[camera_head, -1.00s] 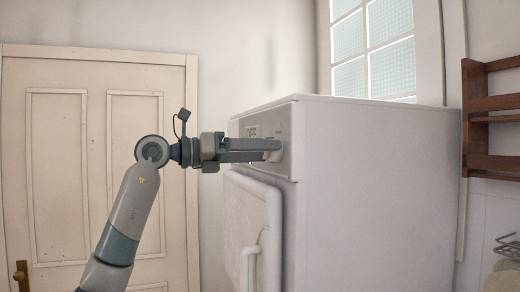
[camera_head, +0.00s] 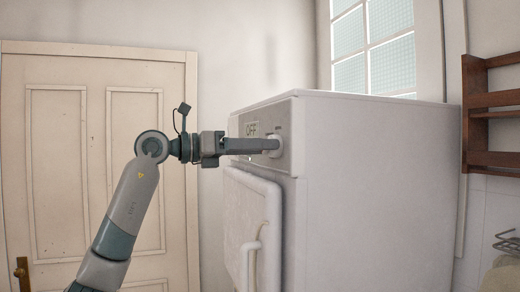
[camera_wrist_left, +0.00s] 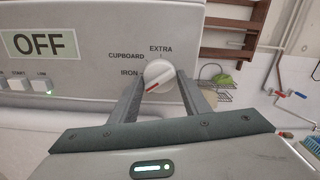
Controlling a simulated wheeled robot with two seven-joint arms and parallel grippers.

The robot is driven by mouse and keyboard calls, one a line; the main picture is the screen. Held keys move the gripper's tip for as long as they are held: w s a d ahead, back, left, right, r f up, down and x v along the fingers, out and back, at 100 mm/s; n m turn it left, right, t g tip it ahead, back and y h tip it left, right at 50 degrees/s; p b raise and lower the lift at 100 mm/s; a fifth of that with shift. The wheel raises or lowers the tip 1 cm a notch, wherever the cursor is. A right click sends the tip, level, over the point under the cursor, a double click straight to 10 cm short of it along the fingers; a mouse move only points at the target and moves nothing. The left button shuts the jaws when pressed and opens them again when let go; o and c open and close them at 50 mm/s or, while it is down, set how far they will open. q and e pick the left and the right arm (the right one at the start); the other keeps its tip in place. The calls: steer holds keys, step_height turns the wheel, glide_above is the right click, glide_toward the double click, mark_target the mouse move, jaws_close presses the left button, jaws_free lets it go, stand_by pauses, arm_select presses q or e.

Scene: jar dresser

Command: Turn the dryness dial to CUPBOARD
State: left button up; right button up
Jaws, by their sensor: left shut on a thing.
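The dryness dial (camera_wrist_left: 159,73) is a round white knob with a red line on the dryer's front panel. In the left wrist view, the labels IRON, CUPBOARD and EXTRA run from its left side up to its top. The red line slants, with its lower-left end below IRON and away from CUPBOARD. My left gripper (camera_wrist_left: 160,92) is shut on the dial, one finger on each side. In the head view, my left gripper (camera_head: 268,146) reaches the panel from the left and partly hides the dial (camera_head: 276,153). My right gripper is out of view.
The white dryer (camera_head: 370,190) has a display (camera_wrist_left: 45,44) reading OFF and small buttons (camera_wrist_left: 18,84) below it. Its door handle (camera_head: 249,262) is under the panel. A wooden rack (camera_head: 474,115) hangs at right. A closed room door (camera_head: 100,180) stands behind my arm.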

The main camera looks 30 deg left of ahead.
arm_select(q)
steer(key=m+b, duration=0.2)
steer(key=m, duration=1.4)
steer(key=shift+r, duration=0.1)
stand_by(0.4)
steer(key=o, duration=1)
steer(key=shift+o, duration=0.2)
steer(key=shift+a, duration=0.1)
